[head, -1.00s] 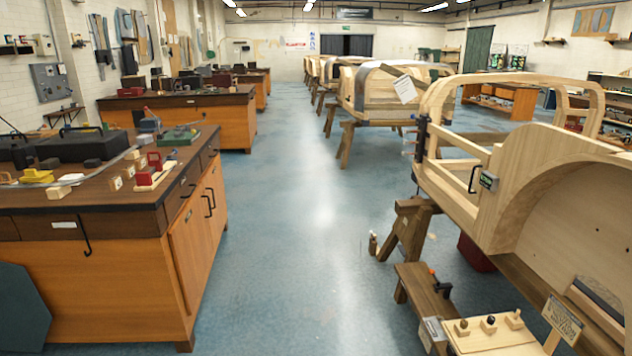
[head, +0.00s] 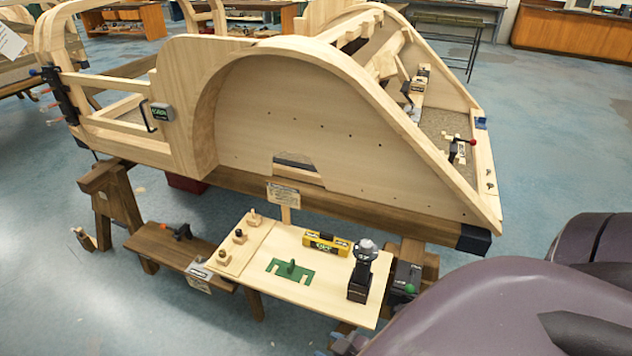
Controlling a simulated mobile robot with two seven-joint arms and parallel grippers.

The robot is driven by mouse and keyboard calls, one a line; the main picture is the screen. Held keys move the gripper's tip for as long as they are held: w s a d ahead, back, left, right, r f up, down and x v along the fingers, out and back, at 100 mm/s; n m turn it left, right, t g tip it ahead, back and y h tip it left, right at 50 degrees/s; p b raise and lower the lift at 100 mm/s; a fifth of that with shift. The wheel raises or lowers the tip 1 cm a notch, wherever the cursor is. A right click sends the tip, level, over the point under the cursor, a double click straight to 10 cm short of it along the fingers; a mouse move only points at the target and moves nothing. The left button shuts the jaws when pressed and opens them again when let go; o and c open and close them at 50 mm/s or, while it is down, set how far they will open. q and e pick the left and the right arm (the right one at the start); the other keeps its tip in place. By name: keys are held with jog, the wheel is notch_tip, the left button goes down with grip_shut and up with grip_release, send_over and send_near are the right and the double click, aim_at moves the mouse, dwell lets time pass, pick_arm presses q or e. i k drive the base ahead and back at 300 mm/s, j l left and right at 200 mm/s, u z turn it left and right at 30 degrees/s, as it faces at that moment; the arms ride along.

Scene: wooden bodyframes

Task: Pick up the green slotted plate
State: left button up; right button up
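The green slotted plate (head: 290,269) lies flat on a pale wooden board (head: 318,293) in the lower middle of the head view. It has slots cut in its edge and a small dark green upright knob or handle near its middle.
A yellow level (head: 327,243) and a black stand with a grey knob (head: 361,270) are beside the plate. Several small wooden pieces sit on the board's left. The large wooden bodyframe (head: 300,110) rises behind. Purple-grey rounded shapes (head: 510,295) fill the lower right. Blue floor is open at left.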

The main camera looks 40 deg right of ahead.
aim_at(290, 271)
jog(key=i+j+z, duration=0.1)
jog(key=z, duration=0.35)
jog(key=i+j+z, duration=0.15)
jog(key=z, duration=0.25)
jog(key=i+j+z, duration=0.2)
jog(key=z, duration=0.25)
jog(key=j+z, duration=0.25)
jog(key=z, duration=0.15)
jog(key=i+j+z, duration=0.15)
jog(key=z, duration=0.3)
jog(key=k+j, duration=0.05)
jog(key=j, duration=0.05)
